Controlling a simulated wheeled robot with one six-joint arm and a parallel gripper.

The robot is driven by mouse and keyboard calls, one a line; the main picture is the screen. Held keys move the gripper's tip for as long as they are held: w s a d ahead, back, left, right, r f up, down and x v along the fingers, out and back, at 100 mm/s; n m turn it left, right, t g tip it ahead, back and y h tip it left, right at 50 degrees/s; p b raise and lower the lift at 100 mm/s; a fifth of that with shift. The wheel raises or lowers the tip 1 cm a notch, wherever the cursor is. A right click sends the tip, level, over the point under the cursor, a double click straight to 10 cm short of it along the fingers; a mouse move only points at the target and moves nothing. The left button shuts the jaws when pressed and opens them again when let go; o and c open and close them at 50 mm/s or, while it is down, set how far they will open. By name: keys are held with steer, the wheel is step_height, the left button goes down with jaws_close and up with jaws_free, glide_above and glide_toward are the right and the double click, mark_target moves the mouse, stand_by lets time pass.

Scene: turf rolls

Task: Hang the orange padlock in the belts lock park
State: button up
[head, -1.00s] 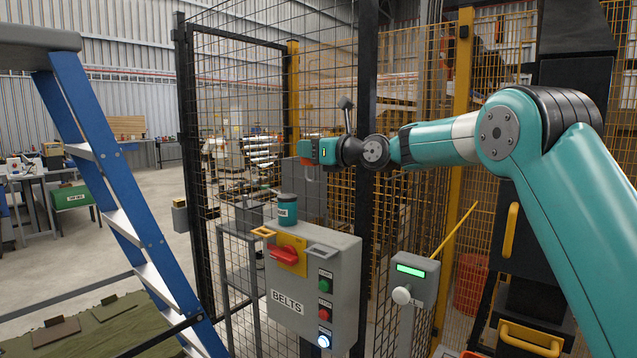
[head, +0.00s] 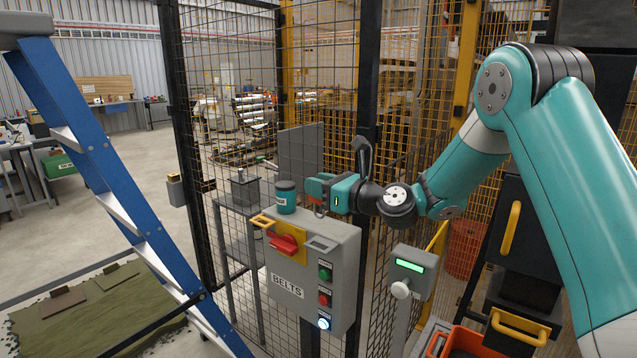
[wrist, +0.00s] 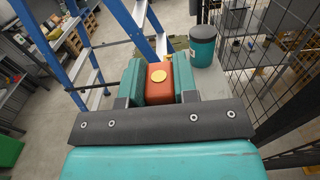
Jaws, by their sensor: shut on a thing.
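My gripper (head: 322,190) is shut on the orange padlock (wrist: 158,88), which sits between the two teal fingers in the wrist view. In the head view the fingers mostly hide the padlock, and a grey shackle hangs below them. The grey BELTS box (head: 287,287) carries a red rotary switch (head: 284,244) on a yellow plate. A yellow loop (head: 262,221) sticks out at its upper left and a grey loop bracket (head: 322,243) at its upper right. The padlock is above the box's top, apart from both loops. I cannot tell which loop is the lock park.
A teal jar with a dark lid (head: 286,198) stands close left of my gripper, also in the wrist view (wrist: 203,46). A mesh fence (head: 235,110) stands behind the box. A post with a green display (head: 410,265) is at right, a blue ladder (head: 110,190) at left.

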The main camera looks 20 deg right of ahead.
mark_target(320, 213)
steer(key=shift+r, duration=0.1)
steer(key=shift+f+b, duration=1.8)
steer(key=shift+f, duration=1.15)
steer(key=shift+p, duration=0.7)
steer(key=shift+f, duration=0.2)
steer(key=shift+f+b, duration=0.3)
steer(key=shift+b, duration=0.1)
steer(key=shift+f+b, duration=1.45)
steer(key=shift+f, duration=0.65)
steer(key=o, duration=1.1)
steer(key=shift+c, duration=0.2)
